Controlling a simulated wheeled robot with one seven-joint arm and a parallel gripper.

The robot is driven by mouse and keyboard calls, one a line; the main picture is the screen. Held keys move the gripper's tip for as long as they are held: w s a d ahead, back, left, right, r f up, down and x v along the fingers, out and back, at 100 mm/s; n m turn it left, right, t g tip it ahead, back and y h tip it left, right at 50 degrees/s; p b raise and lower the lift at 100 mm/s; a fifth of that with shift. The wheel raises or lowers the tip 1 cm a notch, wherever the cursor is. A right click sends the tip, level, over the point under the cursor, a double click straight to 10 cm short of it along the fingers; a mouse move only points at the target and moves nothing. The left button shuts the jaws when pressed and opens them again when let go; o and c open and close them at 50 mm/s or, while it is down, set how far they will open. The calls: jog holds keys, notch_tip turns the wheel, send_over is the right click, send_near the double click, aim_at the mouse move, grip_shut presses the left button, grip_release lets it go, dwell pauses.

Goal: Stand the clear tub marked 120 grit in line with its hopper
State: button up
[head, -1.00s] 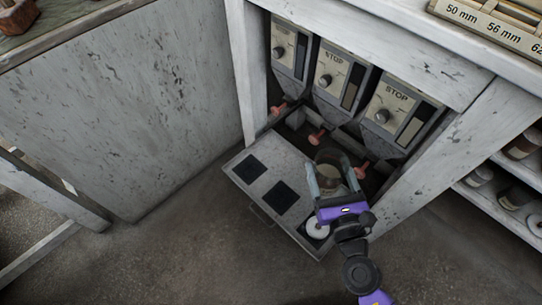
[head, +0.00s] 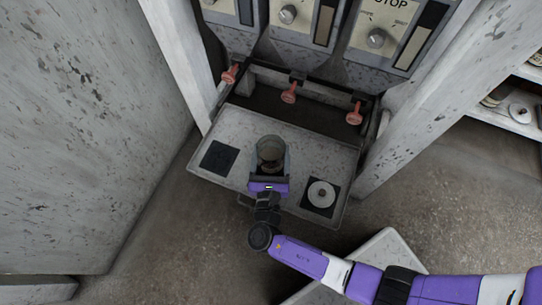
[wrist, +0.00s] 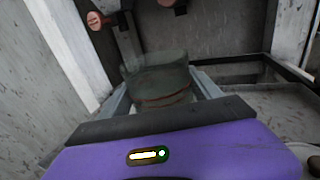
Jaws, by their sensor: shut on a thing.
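My gripper (head: 270,162) is shut on a clear, greyish tub (head: 271,150), with a finger on each side. The tub looks upright over the middle of the pulled-out tray (head: 238,122); I cannot tell if it touches the tray. In the wrist view the tub (wrist: 160,88) stands between the fingers and shows reddish lines; no grit marking can be read. Three hoppers stand behind the tray: left (head: 222,18), middle (head: 305,48) and right (head: 385,58). The tub is roughly in front of the middle one.
A dark square pad (head: 219,158) lies bare at the tray's left. Red-orange knobs (head: 289,92) stick out under the hoppers. White cabinet posts (head: 180,60) flank the bay on both sides.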

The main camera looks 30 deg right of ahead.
jog(key=shift+s+r, duration=0.1)
dwell(0.3)
notch_tip(320, 180, down, 6)
jog(key=b, duration=0.4)
jog(key=shift+r, duration=0.1)
jog(key=shift+f+b, duration=0.25)
jog(key=shift+b, duration=0.05)
dwell(1.8)
jog(key=o, duration=1.6)
jog(key=shift+r+p, duration=2.05)
